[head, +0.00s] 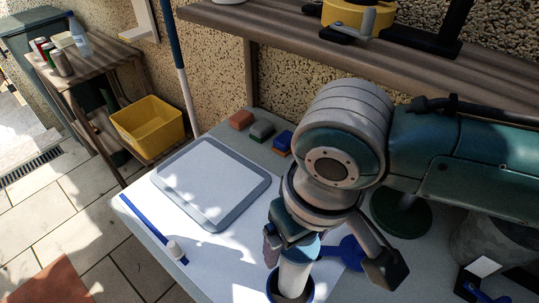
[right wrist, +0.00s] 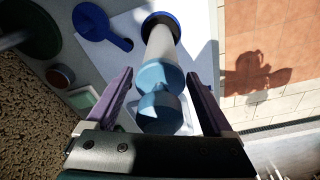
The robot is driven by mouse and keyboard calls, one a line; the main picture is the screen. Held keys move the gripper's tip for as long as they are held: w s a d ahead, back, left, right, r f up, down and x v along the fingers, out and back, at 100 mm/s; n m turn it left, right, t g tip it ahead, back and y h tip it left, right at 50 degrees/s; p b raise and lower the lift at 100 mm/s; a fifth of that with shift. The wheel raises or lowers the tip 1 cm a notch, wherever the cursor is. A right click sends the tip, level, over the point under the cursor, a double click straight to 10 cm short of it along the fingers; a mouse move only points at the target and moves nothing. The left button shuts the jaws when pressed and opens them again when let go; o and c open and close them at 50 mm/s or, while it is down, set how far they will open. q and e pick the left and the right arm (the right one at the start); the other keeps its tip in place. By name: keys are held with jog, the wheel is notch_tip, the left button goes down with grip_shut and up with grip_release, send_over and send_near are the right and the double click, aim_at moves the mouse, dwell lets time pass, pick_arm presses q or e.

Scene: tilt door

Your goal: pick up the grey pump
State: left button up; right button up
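The grey pump (head: 295,277) stands on the white table at the front in the head view, with a blue top and a dark blue ring at its foot. In the right wrist view the pump (right wrist: 161,48) runs away from the camera, its blue rounded top nearest me. My right gripper (head: 326,262) is over the pump with its fingers spread wide. In the right wrist view the purple finger pads of the gripper (right wrist: 162,97) lie on either side of the blue top, with gaps on both sides. My left gripper is not in view.
A blue paddle-shaped thing (head: 344,252) lies beside the pump. A grey-rimmed tray (head: 235,217) lies left of it, with small coloured blocks (head: 262,131) behind. A dark green round thing (head: 401,216) stands right. A wooden shelf (head: 300,36) crosses above the table.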

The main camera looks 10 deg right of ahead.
grip_shut()
dwell(0.5)
